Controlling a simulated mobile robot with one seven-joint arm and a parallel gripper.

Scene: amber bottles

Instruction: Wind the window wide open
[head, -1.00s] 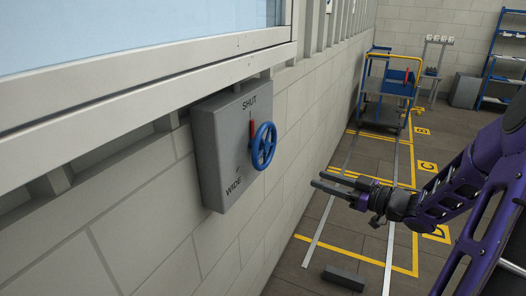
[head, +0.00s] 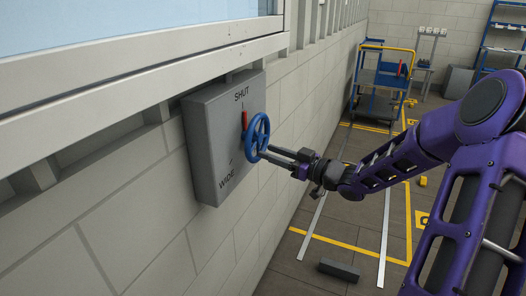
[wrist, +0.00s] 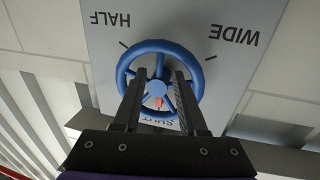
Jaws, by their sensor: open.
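A blue handwheel (head: 257,133) sits on a grey box (head: 213,160) fixed to the wall below the window. The box face reads SHUT at the top and WIDE at the bottom; the wrist view also shows HALF. A red pointer (head: 244,119) beside the wheel points up toward SHUT. The window (head: 130,35) is above, its frame (head: 140,78) running along the wall. My gripper (head: 266,153) is open, its fingertips at the lower part of the wheel. In the wrist view, the two fingers (wrist: 160,85) lie over the wheel (wrist: 128,65); I cannot tell whether they touch it.
A blue cart (head: 383,80) with a yellow handle stands farther back along the wall. A dark block (head: 339,270) lies on the floor near yellow and white floor lines. Shelves (head: 505,45) stand at the back right. Floor beside the wall is mostly clear.

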